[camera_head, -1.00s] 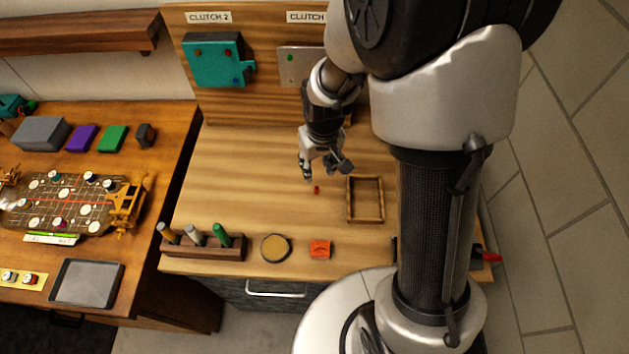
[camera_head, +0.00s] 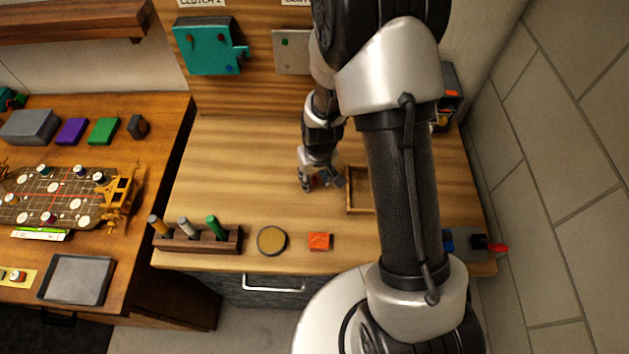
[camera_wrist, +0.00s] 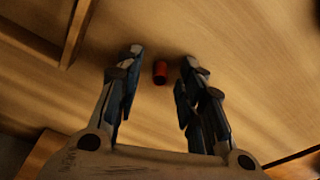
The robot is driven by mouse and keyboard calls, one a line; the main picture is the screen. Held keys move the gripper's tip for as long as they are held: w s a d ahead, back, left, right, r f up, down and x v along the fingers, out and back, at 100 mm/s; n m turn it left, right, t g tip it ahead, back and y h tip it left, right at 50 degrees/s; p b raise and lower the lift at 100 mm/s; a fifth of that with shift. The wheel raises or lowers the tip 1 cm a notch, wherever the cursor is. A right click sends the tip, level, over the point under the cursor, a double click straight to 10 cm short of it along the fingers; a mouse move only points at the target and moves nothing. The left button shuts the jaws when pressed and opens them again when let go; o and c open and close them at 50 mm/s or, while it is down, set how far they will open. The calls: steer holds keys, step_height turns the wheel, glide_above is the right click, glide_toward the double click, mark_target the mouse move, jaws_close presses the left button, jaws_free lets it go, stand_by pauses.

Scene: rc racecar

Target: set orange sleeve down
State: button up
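A small red-orange cylinder (camera_wrist: 160,72), which I take for the orange sleeve, is on the wooden bench between my fingers in the wrist view. Bench wood shows on both sides of it, and neither finger touches it. My gripper (camera_wrist: 162,58) is open, with one finger to its left and one to its right. In the head view my gripper (camera_head: 321,183) is low over the middle of the bench, left of a shallow wooden tray (camera_head: 358,209). There the gripper hides most or all of the cylinder.
An orange block (camera_head: 319,241), a round tan-topped dish (camera_head: 272,240) and a rack (camera_head: 205,243) with several handles line the bench's front edge. My arm covers part of the tray. Bench left of the gripper is clear.

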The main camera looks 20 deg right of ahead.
steer(key=c, duration=0.8)
steer(key=shift+r, duration=0.15)
